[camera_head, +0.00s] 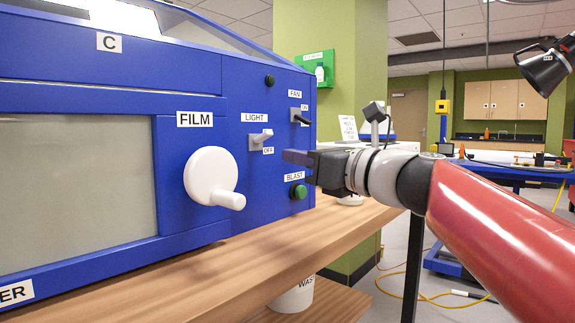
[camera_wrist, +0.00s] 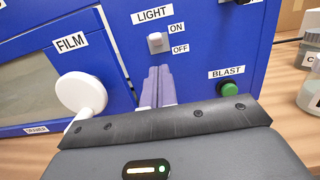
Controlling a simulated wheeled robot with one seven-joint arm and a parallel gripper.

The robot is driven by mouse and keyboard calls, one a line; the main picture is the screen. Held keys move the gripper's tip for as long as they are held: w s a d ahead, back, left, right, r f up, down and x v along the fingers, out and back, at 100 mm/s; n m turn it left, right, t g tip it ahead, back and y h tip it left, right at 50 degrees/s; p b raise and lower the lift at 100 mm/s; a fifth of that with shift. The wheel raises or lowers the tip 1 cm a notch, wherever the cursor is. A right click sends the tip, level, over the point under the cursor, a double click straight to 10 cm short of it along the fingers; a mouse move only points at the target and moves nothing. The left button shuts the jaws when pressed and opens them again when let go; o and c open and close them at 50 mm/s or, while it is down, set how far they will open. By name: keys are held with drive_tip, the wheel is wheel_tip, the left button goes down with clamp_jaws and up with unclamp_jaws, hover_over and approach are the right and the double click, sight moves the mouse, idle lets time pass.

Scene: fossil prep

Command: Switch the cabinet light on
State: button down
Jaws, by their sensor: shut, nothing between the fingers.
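The light switch (camera_head: 262,136) is a pale toggle on the blue cabinet (camera_head: 225,75), under the LIGHT label. Its lever sticks out and appears tilted up; the OFF label shows below it and its ON label is hidden in the head view. In the wrist view the toggle (camera_wrist: 156,42) is beside the ON and OFF labels. My gripper (camera_head: 288,156) is shut and empty, its fingertips a little below and right of the toggle in the head view. In the wrist view the closed fingertips (camera_wrist: 158,72) point at the panel just below the toggle, apparently without touching it.
The white FILM knob (camera_head: 208,172) sticks out left of the switch. The green BLAST button (camera_head: 299,192) is below my fingers, and the black FAN switch (camera_head: 302,118) is to the upper right. The wooden bench (camera_head: 200,278) runs below the cabinet.

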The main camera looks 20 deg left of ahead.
drive_tip(key=s+d+r, duration=0.1)
drive_tip(key=d+r, duration=0.3)
drive_tip(key=shift+s+r+p, duration=0.2)
drive_tip(key=shift+s+p, duration=0.1)
drive_tip(key=shift+p, duration=0.15)
drive_tip(key=shift+f, duration=0.1)
